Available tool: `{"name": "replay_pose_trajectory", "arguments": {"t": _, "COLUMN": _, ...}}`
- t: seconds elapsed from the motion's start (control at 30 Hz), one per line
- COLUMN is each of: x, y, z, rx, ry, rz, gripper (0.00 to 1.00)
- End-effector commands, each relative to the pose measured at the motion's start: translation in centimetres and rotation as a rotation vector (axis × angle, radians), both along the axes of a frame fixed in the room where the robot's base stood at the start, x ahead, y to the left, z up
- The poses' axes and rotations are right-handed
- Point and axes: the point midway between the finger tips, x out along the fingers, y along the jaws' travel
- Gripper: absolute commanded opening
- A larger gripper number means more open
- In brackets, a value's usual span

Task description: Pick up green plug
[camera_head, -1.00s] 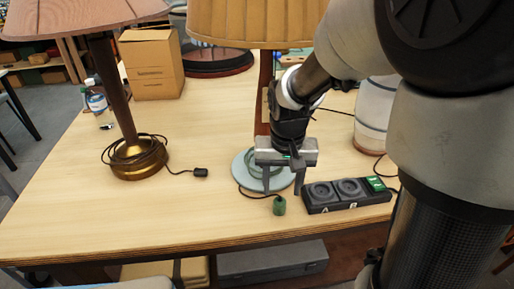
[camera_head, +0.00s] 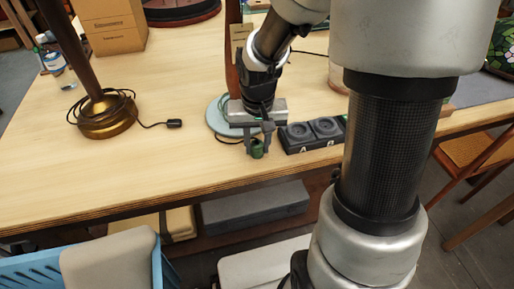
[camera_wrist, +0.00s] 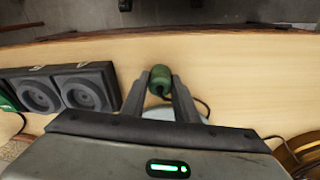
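The green plug (camera_head: 257,150) stands near the table's front edge, between the fingertips of my gripper (camera_head: 258,145). In the wrist view the green plug (camera_wrist: 160,78) fills the gap between the two fingertips of my gripper (camera_wrist: 160,84), which look to be in contact with its sides. It appears to rest at table height. Its dark cord runs back toward the pale round lamp base (camera_head: 217,116), which is partly hidden behind my gripper.
A black power strip (camera_head: 314,134) with sockets A and B lies just right of my gripper. A brass lamp base (camera_head: 105,117) with a coiled cord and black plug (camera_head: 174,123) is at left. The table (camera_head: 150,180) is clear at front left.

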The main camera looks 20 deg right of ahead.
Motion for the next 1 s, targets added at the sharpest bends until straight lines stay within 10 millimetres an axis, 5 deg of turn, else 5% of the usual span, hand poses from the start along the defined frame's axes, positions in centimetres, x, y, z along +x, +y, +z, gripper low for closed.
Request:
{"name": "replay_pose_trajectory", "arguments": {"t": 0.1, "x": 0.0, "y": 0.0, "z": 0.0, "rx": 0.0, "ry": 0.0, "rz": 0.0, "gripper": 0.05}}
{"name": "replay_pose_trajectory", "arguments": {"t": 0.47, "x": 0.0, "y": 0.0, "z": 0.5, "rx": 0.0, "ry": -0.001, "rz": 0.0, "gripper": 0.05}}
{"name": "replay_pose_trajectory", "arguments": {"t": 0.77, "x": 0.1, "y": 0.0, "z": 4.2, "rx": 0.0, "ry": -0.003, "rz": 0.0, "gripper": 0.05}}
{"name": "replay_pose_trajectory", "arguments": {"t": 1.0, "x": -5.8, "y": 0.0, "z": 3.7, "rx": -0.001, "ry": -0.001, "rz": -0.001, "gripper": 0.05}}
